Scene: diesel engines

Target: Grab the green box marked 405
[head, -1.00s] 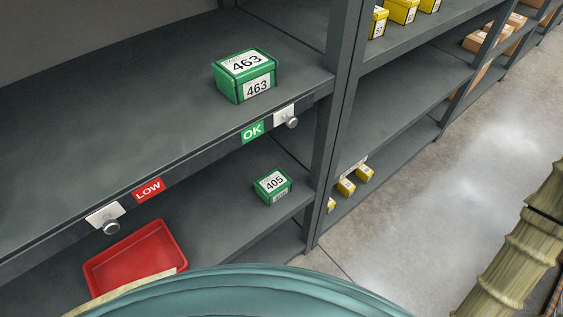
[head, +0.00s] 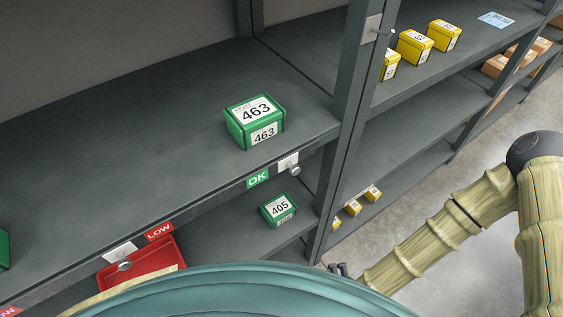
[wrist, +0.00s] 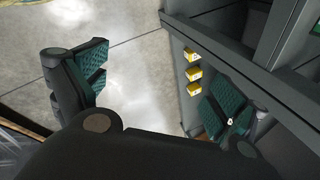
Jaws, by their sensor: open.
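The green box marked 405 (head: 279,210) sits on the lower shelf, near its right end, below the green OK label. My gripper shows in the wrist view (wrist: 160,95) with its two green-padded fingers wide apart and nothing between them. In the head view only a small dark part of it (head: 340,270) shows at the end of my arm, to the right of the box and in front of the shelf post. The gripper is apart from the box. I cannot make out the 405 box in the wrist view.
A larger green box marked 463 (head: 255,121) stands on the shelf above. A red tray (head: 142,262) is on the lower shelf to the left. A shelf post (head: 345,140) stands right of the 405 box. Small yellow boxes (head: 353,207) sit in the neighbouring bay.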

